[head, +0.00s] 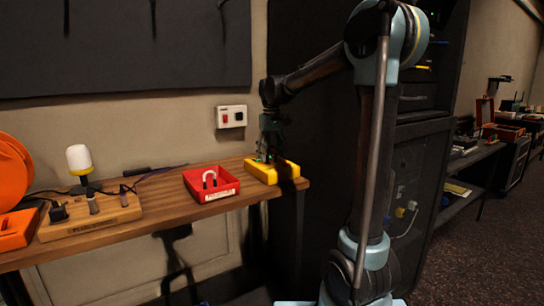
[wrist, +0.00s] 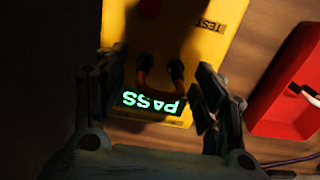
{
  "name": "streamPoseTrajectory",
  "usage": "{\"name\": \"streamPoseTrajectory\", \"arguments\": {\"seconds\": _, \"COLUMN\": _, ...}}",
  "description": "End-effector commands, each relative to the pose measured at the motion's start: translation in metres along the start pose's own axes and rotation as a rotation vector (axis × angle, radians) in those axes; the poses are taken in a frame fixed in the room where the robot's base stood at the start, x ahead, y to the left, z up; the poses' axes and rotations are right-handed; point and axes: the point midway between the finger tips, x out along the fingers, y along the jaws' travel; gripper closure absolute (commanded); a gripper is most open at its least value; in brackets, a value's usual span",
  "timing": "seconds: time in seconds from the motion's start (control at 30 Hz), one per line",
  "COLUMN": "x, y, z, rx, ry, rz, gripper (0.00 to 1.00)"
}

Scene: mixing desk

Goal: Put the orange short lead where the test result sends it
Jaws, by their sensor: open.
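The yellow tester (head: 286,175) sits at the right end of the wooden bench. In the wrist view, the tester (wrist: 200,45) has a lit green display (wrist: 154,103) reading PASS, upside down, and a TEST label. A short lead stands plugged into it, with two dark plugs (wrist: 177,72) showing orange bands; the rest of it is dark and partly lost in shadow. My gripper (wrist: 155,95) is open over the tester, with one finger on each side of the plugs. In the head view my gripper (head: 268,150) hides most of the lead.
A red tray (head: 218,193) holding a pale lead stands just left of the tester; its label is unreadable. Further left are a wooden block (head: 85,222) with upright plugs, a yellow-white lamp (head: 79,160) and an orange tray (head: 17,232). A wall switch (head: 231,116) is behind.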

Motion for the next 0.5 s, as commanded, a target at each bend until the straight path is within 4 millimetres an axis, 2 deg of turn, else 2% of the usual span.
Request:
{"name": "streamPoseTrajectory", "arguments": {"seconds": 0.2, "x": 0.0084, "y": 0.0000, "z": 0.0000, "rx": 0.000, "ry": 0.000, "rz": 0.000, "gripper": 0.37}}
{"name": "streamPoseTrajectory", "arguments": {"seconds": 0.5, "x": 0.0088, "y": 0.0000, "z": 0.0000, "rx": 0.000, "ry": 0.000, "rz": 0.000, "gripper": 0.37}}
